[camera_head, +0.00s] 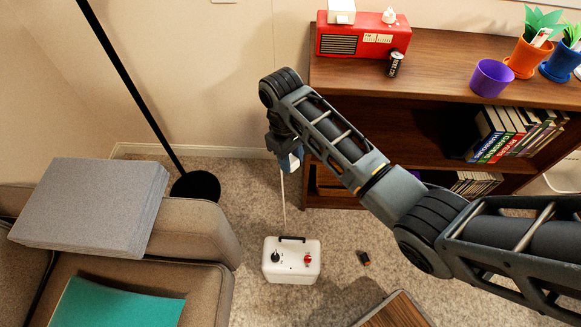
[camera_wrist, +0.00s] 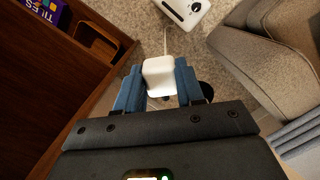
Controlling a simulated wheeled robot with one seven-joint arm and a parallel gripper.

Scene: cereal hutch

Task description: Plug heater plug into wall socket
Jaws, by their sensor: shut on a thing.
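The white heater (camera_head: 291,270) stands on the carpet, with a black handle, a black knob and a red knob on top. Part of it also shows at the top of the wrist view (camera_wrist: 190,10). The white heater plug (camera_wrist: 158,74) is between the blue fingers of my gripper (camera_wrist: 157,82), which is shut on it. A thin pale cord runs from the plug to the heater. In the head view my gripper (camera_head: 290,160) hangs above the floor, left of the wooden shelf, and hides most of the plug. I cannot make out a wall socket in either view.
The wooden shelf (camera_head: 440,75) stands at right, with a red radio (camera_head: 362,38), purple cup (camera_head: 491,78) and potted plants on top. A black lamp base (camera_head: 195,186) and a brown sofa (camera_head: 190,232) are at left. A small dark object (camera_head: 364,258) lies on the carpet.

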